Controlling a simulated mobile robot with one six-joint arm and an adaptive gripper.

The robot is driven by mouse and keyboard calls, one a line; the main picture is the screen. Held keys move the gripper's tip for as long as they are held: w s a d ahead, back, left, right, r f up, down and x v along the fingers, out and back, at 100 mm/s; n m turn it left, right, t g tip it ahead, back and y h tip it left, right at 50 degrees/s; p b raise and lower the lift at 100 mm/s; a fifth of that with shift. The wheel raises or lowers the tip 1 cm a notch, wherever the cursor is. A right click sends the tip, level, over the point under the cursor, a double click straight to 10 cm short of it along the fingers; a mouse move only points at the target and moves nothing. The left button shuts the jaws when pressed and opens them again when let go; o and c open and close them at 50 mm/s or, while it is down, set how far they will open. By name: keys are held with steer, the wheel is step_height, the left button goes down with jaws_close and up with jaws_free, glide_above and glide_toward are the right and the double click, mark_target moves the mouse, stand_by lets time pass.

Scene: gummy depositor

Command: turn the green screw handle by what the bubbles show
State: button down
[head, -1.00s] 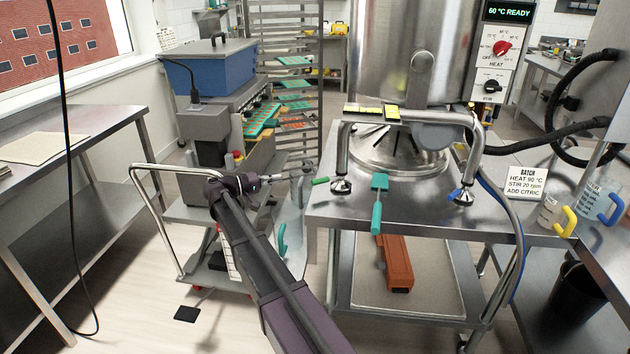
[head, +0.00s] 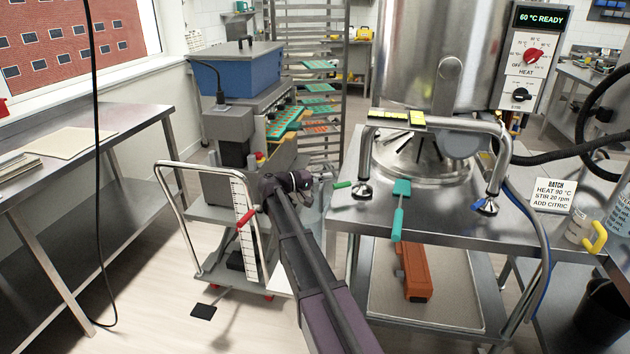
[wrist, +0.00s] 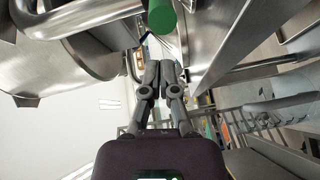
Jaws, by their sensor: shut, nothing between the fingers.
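The green screw handle (head: 342,184) sticks out by the left foot of the steel frame, at the left edge of the steel table. It also shows as a green cylinder at the top of the wrist view (wrist: 161,16). Yellow bubble levels (head: 398,117) lie on the frame's top bar; their bubbles are too small to read. My gripper (head: 328,178) is just left of the green handle. In the wrist view my gripper (wrist: 160,66) is shut and empty, with its fingertips below the green cylinder in the picture. I cannot tell whether they touch it.
A steel kettle (head: 428,55) stands behind the frame. A blue screw handle (head: 478,204) is at the right foot. A teal-handled tool (head: 399,208) overhangs the table's front edge. A cart (head: 215,275) stands left, and an orange tool (head: 414,272) lies on the lower shelf.

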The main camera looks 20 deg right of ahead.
mark_target(335, 185)
steer(key=shift+s+d+f+b, duration=0.15)
steer(key=shift+s+d, duration=0.1)
steer(key=shift+s, duration=0.4)
steer(key=shift+s+d+f+b, duration=0.1)
steer(key=shift+s+d, duration=0.15)
steer(key=shift+s, duration=0.4)
steer(key=shift+s+d+f+b, duration=0.15)
steer(key=shift+s+d, duration=0.1)
steer(key=shift+s, duration=0.4)
steer(key=shift+s+f, duration=0.1)
steer(key=shift+s, duration=0.5)
steer(key=shift+w, duration=0.1)
steer(key=shift+w+a, duration=0.1)
steer(key=shift+w, duration=0.4)
steer(key=w+a+r+p, duration=0.1)
steer(key=w+a, duration=0.1)
steer(key=a, duration=0.9)
steer(key=shift+s+r, duration=0.1)
